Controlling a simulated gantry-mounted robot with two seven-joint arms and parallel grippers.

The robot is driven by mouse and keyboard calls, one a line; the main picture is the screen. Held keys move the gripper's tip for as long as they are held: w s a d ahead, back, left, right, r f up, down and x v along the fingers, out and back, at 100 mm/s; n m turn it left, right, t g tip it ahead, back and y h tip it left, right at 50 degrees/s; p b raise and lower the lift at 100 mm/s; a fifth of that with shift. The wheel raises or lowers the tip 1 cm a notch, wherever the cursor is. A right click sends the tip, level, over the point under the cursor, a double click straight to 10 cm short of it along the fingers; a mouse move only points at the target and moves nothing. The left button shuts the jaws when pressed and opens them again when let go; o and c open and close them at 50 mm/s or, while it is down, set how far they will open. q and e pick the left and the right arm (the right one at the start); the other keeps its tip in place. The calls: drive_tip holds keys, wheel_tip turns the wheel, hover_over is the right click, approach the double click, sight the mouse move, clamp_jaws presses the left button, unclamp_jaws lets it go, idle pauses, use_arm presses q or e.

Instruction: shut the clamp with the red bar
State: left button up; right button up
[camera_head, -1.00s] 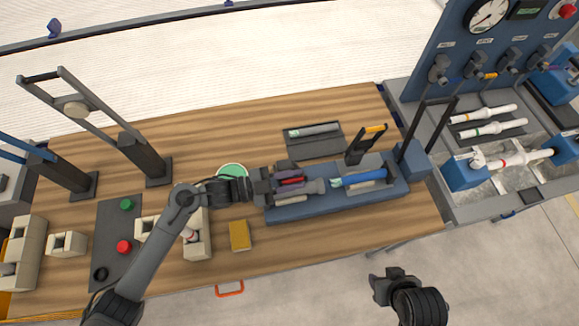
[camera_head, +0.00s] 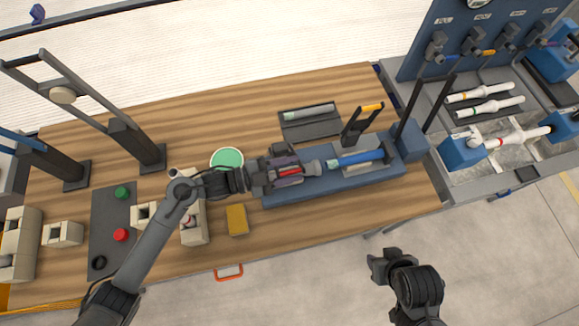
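The clamp with the red bar (camera_head: 289,171) is at the left part of the blue fixture (camera_head: 330,184). Its bar lies low, close to the fixture, partly hidden by my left gripper (camera_head: 284,172). That gripper reaches in from the left, with its dark fingers beside the red bar. I cannot tell whether they touch it or how wide they are. A grey pipe end (camera_head: 312,167) and a blue pipe (camera_head: 357,158) lie along the fixture. My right gripper (camera_head: 376,266) is over the floor in front of the table, away from the fixture; its opening is unclear.
A second clamp with an orange bar (camera_head: 372,107) stands upright behind the fixture's right part. Two dark posts (camera_head: 410,105) rise at its right end. A dark tray (camera_head: 310,125) with a pipe lies behind it. A yellow block (camera_head: 237,219) and a green disc (camera_head: 227,158) are nearby.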

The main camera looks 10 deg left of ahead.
use_arm(q)
drive_tip(key=shift+a+r, duration=0.1)
drive_tip(key=b+v, duration=0.1)
drive_tip(key=v, duration=0.9)
drive_tip(key=shift+s+a, duration=0.2)
drive_tip(key=shift+a, duration=0.05)
